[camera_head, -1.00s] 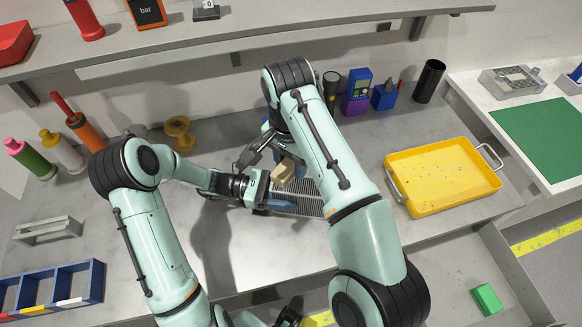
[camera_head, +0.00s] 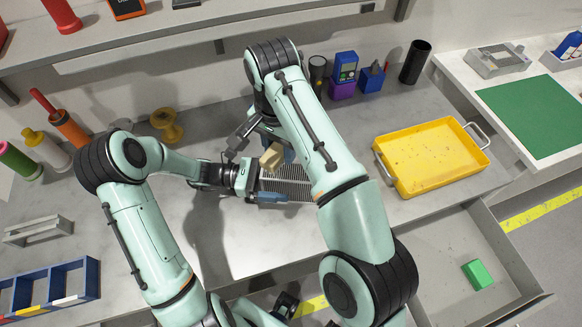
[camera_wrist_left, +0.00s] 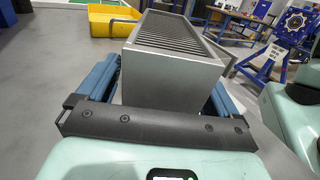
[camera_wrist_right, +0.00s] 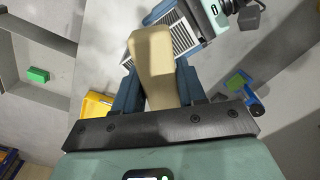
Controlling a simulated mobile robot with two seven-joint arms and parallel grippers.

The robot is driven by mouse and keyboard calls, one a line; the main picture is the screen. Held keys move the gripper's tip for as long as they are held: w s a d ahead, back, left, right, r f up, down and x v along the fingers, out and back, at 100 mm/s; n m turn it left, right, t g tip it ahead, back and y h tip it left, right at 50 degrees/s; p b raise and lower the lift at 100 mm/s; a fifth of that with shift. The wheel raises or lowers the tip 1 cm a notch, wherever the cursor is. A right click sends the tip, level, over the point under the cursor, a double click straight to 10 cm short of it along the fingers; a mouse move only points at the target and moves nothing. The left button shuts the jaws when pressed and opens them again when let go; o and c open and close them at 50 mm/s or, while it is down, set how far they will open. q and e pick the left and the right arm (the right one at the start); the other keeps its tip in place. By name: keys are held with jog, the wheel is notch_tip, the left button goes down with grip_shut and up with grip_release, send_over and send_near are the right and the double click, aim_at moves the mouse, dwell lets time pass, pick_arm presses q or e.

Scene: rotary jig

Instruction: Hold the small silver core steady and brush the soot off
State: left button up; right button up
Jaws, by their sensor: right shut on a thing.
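The silver core (camera_head: 290,182) is a finned metal block on the grey bench, partly hidden behind my right arm. In the left wrist view it (camera_wrist_left: 170,70) stands between the two blue fingers of my left gripper (camera_wrist_left: 163,82). Those fingers are spread along its sides, with a narrow gap showing at the left. My right gripper (camera_wrist_right: 155,72) is shut on a tan-handled brush (camera_wrist_right: 152,60), which also shows in the head view (camera_head: 271,158). The brush is over or beside the fins; its bristles are hidden, so contact cannot be told. No soot can be made out.
A yellow tray (camera_head: 432,133) stands right of the core. A yellow spool (camera_head: 166,125), several bottles and a blue divided bin (camera_head: 75,266) are at left. Blue and black items (camera_head: 345,68) line the back. An open drawer holds a green block (camera_head: 477,274).

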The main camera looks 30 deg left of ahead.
pick_arm(q)
jog(key=v, duration=1.2)
